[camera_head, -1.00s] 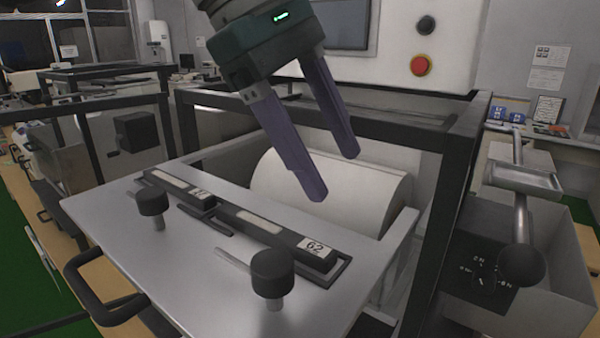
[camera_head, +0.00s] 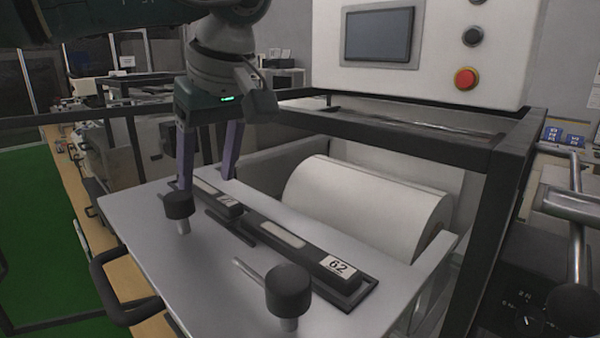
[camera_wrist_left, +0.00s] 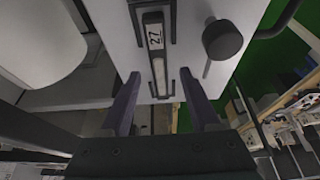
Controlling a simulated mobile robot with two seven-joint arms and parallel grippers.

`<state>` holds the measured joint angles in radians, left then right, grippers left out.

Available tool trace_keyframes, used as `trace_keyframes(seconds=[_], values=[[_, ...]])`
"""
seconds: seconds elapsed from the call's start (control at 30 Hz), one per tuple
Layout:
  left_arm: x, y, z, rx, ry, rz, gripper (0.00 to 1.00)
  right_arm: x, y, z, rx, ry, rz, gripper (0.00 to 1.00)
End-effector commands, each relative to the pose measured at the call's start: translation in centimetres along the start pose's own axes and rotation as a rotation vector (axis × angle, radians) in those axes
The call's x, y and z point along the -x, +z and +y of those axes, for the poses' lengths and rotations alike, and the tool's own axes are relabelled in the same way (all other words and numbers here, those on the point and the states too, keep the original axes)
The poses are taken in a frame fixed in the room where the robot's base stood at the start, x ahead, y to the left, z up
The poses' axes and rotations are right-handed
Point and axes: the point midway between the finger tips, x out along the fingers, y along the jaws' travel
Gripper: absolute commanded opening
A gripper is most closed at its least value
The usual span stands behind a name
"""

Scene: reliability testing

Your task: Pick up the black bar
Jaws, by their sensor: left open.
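Two black bars lie end to end in dark frames on a metal plate. The near bar (camera_head: 308,257) has a label reading 62. The far bar (camera_head: 232,209) has a small number label that is hard to read here; it also shows in the left wrist view (camera_wrist_left: 157,56), where the label looks like 27. My left gripper (camera_head: 207,183) is open and empty, pointing down over the far bar. In the left wrist view its two fingers (camera_wrist_left: 160,75) lie on either side of the far bar's lower part, apart from it. My right gripper is not in view.
The metal plate (camera_head: 190,270) carries two black knobs, one near (camera_head: 288,288) and one far (camera_head: 178,205) close to my left fingers. A white roller (camera_head: 365,208) lies behind the bars. A dark frame beam (camera_head: 400,128) and a panel with a red button (camera_head: 466,78) stand behind.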

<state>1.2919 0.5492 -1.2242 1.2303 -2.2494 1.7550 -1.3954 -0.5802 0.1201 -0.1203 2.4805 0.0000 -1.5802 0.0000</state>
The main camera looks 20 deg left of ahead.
Motion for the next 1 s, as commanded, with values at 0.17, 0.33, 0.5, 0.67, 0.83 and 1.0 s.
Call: trace_keyframes(seconds=[0.17,0.33,0.5,0.67,0.83,1.0], values=[[-1.5,0.0,-0.1,0.001,0.0,0.0,0.62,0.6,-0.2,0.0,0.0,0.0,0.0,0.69],[-1.6,0.0,0.0,0.0,0.002,0.001,0.62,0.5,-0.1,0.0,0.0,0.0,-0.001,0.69],[-1.6,0.0,0.0,0.0,0.002,0.001,0.47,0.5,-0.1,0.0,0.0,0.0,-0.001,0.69],[-1.6,0.0,0.0,0.001,0.002,0.001,0.29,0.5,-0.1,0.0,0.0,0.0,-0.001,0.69],[-1.6,0.0,0.0,0.001,0.002,0.001,0.1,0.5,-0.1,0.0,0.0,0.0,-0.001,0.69],[-1.6,0.0,0.0,0.001,0.002,0.001,0.0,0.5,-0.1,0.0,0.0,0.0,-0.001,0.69]])
